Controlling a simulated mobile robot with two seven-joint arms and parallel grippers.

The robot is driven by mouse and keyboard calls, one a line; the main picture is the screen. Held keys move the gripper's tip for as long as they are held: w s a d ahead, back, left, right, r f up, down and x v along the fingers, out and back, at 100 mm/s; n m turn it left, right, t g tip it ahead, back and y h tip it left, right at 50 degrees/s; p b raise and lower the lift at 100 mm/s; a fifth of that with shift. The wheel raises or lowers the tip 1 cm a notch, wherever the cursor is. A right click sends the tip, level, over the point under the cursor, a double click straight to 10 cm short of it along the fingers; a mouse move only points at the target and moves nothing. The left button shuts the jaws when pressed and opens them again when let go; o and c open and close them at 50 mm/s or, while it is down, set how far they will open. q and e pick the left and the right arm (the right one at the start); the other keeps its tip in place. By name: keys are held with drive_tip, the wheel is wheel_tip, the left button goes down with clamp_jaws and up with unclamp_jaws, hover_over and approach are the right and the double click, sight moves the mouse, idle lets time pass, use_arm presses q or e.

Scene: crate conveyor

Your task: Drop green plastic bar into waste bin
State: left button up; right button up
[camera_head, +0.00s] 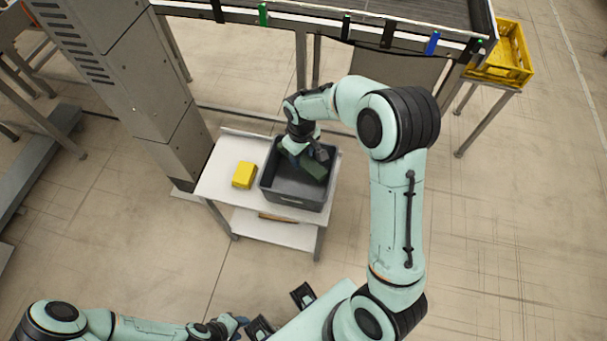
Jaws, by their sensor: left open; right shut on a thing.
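The green plastic bar (314,168) is dark green and shows inside the outline of a dark grey open bin (292,198). The bin stands on a small white table. My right gripper (318,156) reaches down over the bin and is shut on the green bar. The fingers are small here, and part of the bar is hidden by the gripper. I cannot tell whether the bar touches the bin floor. My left gripper (244,322) is low in the view, open and empty, well away from the table.
A yellow block (244,175) lies on the white table (215,185) left of the bin. A brown object (278,218) lies on the lower shelf. A conveyor (430,12) runs behind, with a yellow crate (507,58) at its right. A grey column stands left of the table.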

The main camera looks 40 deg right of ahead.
use_arm(q)
drive_tip(key=f+b, duration=0.1)
drive_tip(key=s+f+b, duration=0.1)
drive_tip(key=f+b, duration=0.1)
drive_tip(key=shift+s+f, duration=0.3)
use_arm(e)
wheel_tip(320, 180, down, 5)
drive_tip(key=shift+f, duration=0.15)
drive_tip(key=o, duration=1.1)
use_arm(q)
drive_tip(key=shift+w+r+p, duration=0.25)
drive_tip(key=shift+r+p, duration=0.4)
use_arm(e)
wheel_tip(320, 180, up, 14)
drive_tip(key=shift+f, duration=0.25)
